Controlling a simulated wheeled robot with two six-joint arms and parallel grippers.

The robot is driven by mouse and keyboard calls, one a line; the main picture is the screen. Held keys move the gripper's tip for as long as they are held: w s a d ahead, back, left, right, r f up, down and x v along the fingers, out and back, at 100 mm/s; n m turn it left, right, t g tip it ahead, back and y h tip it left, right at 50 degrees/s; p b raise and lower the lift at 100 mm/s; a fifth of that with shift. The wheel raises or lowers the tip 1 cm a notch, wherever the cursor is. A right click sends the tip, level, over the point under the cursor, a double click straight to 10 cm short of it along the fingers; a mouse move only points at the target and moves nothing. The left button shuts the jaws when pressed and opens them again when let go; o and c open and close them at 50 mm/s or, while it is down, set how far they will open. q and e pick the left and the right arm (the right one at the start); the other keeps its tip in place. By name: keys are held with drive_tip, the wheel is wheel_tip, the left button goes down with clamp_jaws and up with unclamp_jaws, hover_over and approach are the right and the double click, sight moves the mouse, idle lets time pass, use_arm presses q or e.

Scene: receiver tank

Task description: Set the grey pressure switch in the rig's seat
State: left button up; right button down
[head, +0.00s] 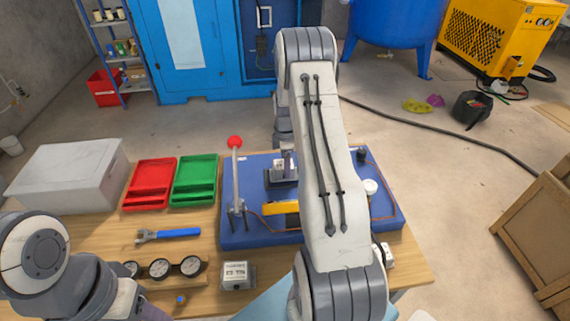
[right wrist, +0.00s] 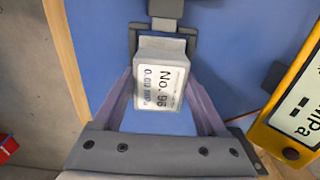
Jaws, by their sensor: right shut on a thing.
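My right gripper (right wrist: 160,78) is shut on the grey pressure switch (right wrist: 160,98), a pale grey box with a printed white label. In the right wrist view the switch's far end meets or overlaps a dark grey bracket (right wrist: 134,40), apparently the seat; I cannot tell whether it is inside. In the head view my right gripper (head: 287,163) is over a dark block on the blue rig (head: 240,236), and my arm hides much of the rig. My left arm shows at lower left, but its gripper does not show.
A lever with a red knob (head: 235,143) stands on the rig, left of the gripper. A yellow gauge (right wrist: 300,105) is close on the right. Red (head: 150,184) and green (head: 194,181) trays, a blue-handled wrench (head: 178,233) and a labelled box (head: 237,275) are on the table.

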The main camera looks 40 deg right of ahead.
drive_tip(key=shift+f+b, duration=0.4)
drive_tip(key=shift+f, duration=0.25)
idle(0.6)
unclamp_jaws()
